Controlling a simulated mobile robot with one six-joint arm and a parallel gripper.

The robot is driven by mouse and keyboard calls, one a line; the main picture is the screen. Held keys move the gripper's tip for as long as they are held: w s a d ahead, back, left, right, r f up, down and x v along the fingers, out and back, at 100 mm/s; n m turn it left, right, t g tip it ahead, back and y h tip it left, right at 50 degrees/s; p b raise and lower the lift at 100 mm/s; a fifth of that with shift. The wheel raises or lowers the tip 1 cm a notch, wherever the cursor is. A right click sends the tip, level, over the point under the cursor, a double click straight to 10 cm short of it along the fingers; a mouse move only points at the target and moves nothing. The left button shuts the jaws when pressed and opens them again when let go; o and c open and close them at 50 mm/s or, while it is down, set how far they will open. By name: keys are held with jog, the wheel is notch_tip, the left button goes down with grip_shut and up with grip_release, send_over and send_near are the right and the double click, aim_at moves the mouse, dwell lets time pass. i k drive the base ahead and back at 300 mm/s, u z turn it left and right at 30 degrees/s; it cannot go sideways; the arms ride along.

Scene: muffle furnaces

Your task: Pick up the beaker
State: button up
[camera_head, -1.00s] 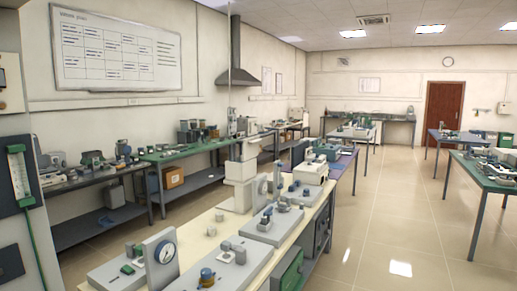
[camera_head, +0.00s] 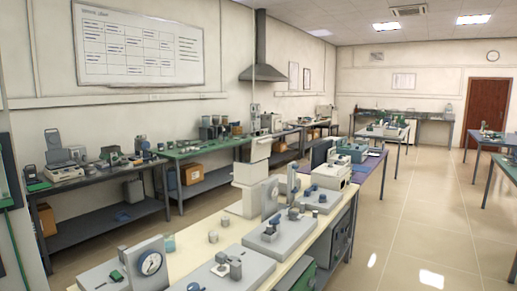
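I cannot make out a beaker for certain in this view. A small pale teal piece (camera_head: 169,243) shows just right of the dial gauge, partly hidden; I cannot tell whether it is glassware. My gripper is not in view.
A dial gauge (camera_head: 151,263) and grey instrument plates (camera_head: 237,273) crowd the near bench. A tall white device (camera_head: 252,170) rises behind them. Dark benches (camera_head: 95,183) and a green-topped bench (camera_head: 190,150) line the left wall. The tiled floor (camera_head: 420,230) is clear on the right.

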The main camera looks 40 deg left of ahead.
aim_at(170, 247)
jog(key=u, duration=0.45)
jog(key=i, duration=0.65)
jog(key=u, duration=0.8)
jog(key=i, duration=0.75)
jog(key=u, duration=0.35)
